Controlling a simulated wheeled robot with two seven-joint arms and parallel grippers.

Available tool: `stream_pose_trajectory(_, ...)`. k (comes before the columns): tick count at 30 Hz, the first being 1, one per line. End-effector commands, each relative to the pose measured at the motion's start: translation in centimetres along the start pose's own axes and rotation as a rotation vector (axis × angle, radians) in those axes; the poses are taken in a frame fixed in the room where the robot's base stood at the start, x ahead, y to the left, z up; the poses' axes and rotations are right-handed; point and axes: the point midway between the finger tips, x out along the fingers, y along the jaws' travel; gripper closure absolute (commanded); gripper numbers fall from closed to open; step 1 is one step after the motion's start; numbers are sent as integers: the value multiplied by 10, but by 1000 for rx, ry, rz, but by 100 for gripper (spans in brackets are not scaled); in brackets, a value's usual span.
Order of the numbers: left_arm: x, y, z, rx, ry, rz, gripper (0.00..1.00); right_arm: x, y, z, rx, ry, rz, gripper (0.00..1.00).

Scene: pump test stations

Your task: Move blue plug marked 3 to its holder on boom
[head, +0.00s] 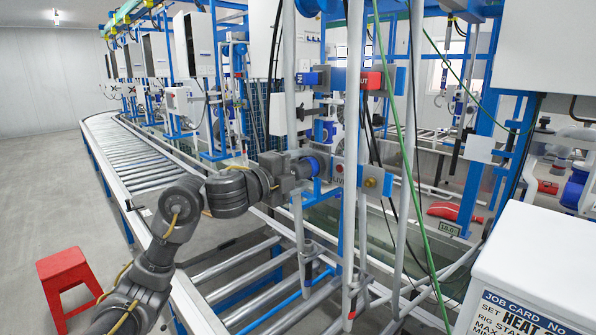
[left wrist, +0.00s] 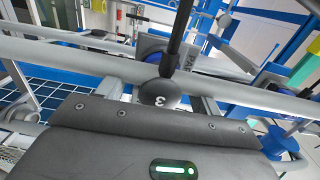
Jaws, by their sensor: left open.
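In the left wrist view a dark rounded plug end marked 3 (left wrist: 158,94), with a thick black cable rising from it, lies just beyond my gripper palm. My left gripper (head: 304,168) is open, with a finger on each side of the plug end; I cannot tell whether they touch it. In the head view a blue round body (head: 319,163), probably this plug, sits at the fingertips, against a grey plate lettered LIV (head: 338,172). A plate lettered PAR (left wrist: 192,62) shows behind the plug in the left wrist view. My right gripper is not in view.
Upright grey pipes (head: 354,130) and hanging cables, one green (head: 417,150), stand close around my gripper. A roller conveyor (head: 150,165) runs to the back left. A red stool (head: 68,283) stands on the floor. A white job-card box (head: 535,265) is at front right.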

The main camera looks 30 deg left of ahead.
Motion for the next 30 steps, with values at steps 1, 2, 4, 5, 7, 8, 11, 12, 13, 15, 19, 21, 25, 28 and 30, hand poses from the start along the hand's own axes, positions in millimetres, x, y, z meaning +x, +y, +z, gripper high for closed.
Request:
stream_pose_trajectory(1, -2, 0, 0, 1, 0, 0, 34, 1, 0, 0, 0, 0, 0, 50)
stream_pose_trajectory(2, -3, 0, 0, 2, -1, -1, 34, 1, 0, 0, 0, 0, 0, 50)
stream_pose_trajectory(4, -10, 1, 1, 4, -1, -1, 34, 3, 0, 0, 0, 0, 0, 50)
stream_pose_trajectory(5, -14, 1, 1, 5, -1, -2, 34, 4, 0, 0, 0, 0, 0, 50)
stream_pose_trajectory(7, -26, 2, 1, 7, -2, -1, 34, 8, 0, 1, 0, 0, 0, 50)
stream_pose_trajectory(8, -32, 2, 1, 8, -3, -1, 34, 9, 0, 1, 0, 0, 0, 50)
stream_pose_trajectory(11, -52, 2, 1, 9, -3, -1, 34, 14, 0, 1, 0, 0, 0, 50)
stream_pose_trajectory(12, -60, 2, 1, 8, -3, -2, 34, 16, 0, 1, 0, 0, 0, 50)
stream_pose_trajectory(13, -66, 2, 2, 8, -4, -2, 34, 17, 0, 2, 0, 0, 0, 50)
stream_pose_trajectory(15, -78, 2, 1, 8, -2, -1, 34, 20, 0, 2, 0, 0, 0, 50)
stream_pose_trajectory(19, -95, 1, 1, 3, -2, -2, 34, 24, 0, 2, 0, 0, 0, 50)
stream_pose_trajectory(21, -101, 1, 1, 3, -2, -2, 34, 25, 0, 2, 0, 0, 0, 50)
stream_pose_trajectory(25, -107, 0, 1, 1, -1, -1, 34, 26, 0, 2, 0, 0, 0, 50)
stream_pose_trajectory(28, -108, 0, 0, 0, 0, -1, 34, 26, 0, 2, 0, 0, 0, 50)
stream_pose_trajectory(30, -108, 0, 0, -1, 0, -1, 34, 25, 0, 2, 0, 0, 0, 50)
